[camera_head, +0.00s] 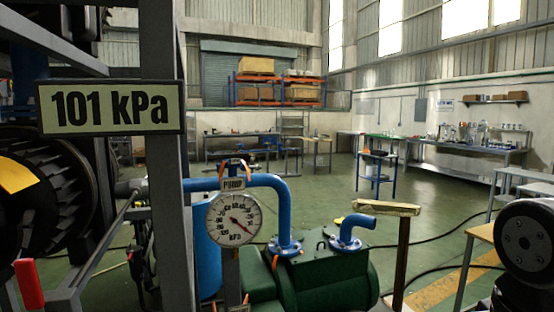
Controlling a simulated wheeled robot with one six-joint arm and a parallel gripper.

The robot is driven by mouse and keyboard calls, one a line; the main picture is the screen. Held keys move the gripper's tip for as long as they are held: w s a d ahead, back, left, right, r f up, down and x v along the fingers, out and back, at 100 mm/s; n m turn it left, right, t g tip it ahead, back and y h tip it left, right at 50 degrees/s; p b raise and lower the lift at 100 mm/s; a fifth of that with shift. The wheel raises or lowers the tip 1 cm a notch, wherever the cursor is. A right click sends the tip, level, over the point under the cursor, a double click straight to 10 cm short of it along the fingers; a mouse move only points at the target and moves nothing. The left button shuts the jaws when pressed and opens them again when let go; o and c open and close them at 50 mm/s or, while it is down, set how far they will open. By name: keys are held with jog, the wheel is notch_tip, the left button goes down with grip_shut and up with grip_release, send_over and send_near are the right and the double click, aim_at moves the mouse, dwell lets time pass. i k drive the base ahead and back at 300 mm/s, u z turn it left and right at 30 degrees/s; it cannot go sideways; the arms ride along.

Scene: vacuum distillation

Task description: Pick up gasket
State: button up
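I cannot make out a gasket for certain in the head view. My gripper is not in view; a dark rounded part at the right edge looks like a joint of my own arm. A wooden-topped stand (388,208) on a dark post stands right of the green pump (325,278). I cannot tell whether anything lies on its top. A small blue-framed table (379,154) stands farther back, and items on it are too small to tell.
A round kPa gauge (233,219) stands in front of blue pipes (268,182). A "101 kPa" sign (111,107) hangs on a grey frame (165,215) at the left. A long bench (465,148) with glassware lines the right wall. Green floor is open in the middle; dark cables cross it.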

aim_at(234, 161)
jog(key=z, duration=0.05)
jog(key=i, duration=1.35)
jog(key=u, duration=0.6)
